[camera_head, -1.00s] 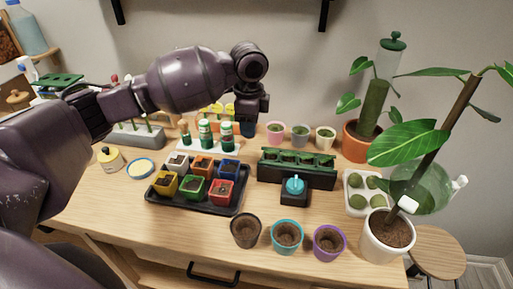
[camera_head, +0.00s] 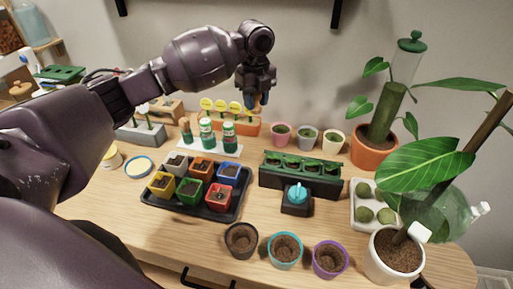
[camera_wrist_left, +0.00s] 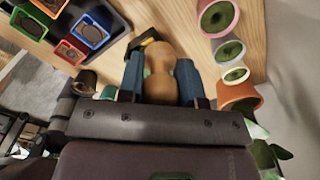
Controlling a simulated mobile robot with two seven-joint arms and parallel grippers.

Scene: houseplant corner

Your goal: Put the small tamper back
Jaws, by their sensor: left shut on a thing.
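The small tamper has a rounded wooden body (camera_wrist_left: 159,75) and shows between the blue fingers in the left wrist view; its far end is hidden. My left gripper (camera_head: 257,98) is shut on it, and in the head view only a sliver of wood shows between the fingertips. The gripper hangs above the back of the table, near the orange holder (camera_head: 247,128) with yellow round labels. A white rack (camera_head: 207,149) left of it holds green-and-white bottles and a wooden-topped piece (camera_head: 186,131). My right gripper is not in view.
A black tray (camera_head: 196,207) of coloured pots lies in front. Three small pots (camera_head: 307,137) stand right of the gripper, beside a terracotta pot (camera_head: 367,152). A dark green planter (camera_head: 300,181) stands mid-table. Bare wood shows between the rack and the planter.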

